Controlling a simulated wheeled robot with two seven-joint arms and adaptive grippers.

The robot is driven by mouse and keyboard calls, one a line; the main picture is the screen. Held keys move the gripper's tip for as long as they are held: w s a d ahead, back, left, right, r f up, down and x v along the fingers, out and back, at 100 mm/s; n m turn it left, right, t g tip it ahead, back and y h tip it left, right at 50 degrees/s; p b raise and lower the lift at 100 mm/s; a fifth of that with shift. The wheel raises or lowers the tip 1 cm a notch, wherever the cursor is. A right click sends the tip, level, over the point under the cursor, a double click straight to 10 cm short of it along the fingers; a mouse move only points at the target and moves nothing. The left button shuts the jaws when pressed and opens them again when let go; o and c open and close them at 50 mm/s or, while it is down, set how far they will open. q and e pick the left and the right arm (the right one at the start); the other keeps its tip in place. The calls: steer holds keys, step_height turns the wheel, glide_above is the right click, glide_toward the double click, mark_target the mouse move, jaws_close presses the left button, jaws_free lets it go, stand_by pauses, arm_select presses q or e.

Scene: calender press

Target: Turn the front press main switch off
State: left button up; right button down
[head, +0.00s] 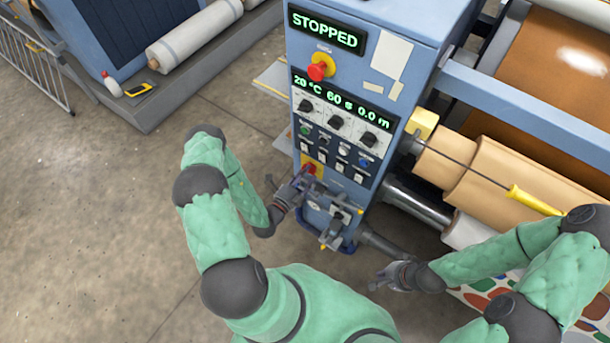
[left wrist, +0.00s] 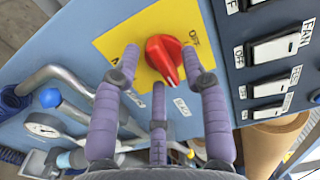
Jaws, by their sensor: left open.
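The main switch is a red rotary knob (left wrist: 163,58) on a yellow plate (left wrist: 110,42). In the left wrist view its narrow end points down and slightly right; the plate's lettering is only partly readable. The switch also shows low on the blue press cabinet in the head view (head: 309,168). My left gripper (left wrist: 165,62) is open, with one finger left of the knob, one right of it and a third below. I cannot tell whether any finger touches it. My right gripper (head: 384,277) hangs low, right of the cabinet; its finger state is unclear.
A red emergency button (head: 317,71) sits under the display reading STOPPED (head: 326,30). White rocker switches (left wrist: 273,49) are close right of the knob. Pipes and a gauge (left wrist: 43,130) are at lower left.

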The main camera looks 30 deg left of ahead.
arm_select(q)
jaws_close()
stand_by(0.4)
steer(key=n+p, duration=0.1)
steer(key=n, duration=0.5)
steer(key=n+p, duration=0.1)
steer(key=n, duration=0.5)
steer(key=n+p, duration=0.2)
steer(key=n, duration=0.3)
steer(key=shift+d+r+n, duration=0.2)
steer(key=shift+d+n, duration=0.05)
steer(key=shift+n, duration=0.15)
stand_by(0.4)
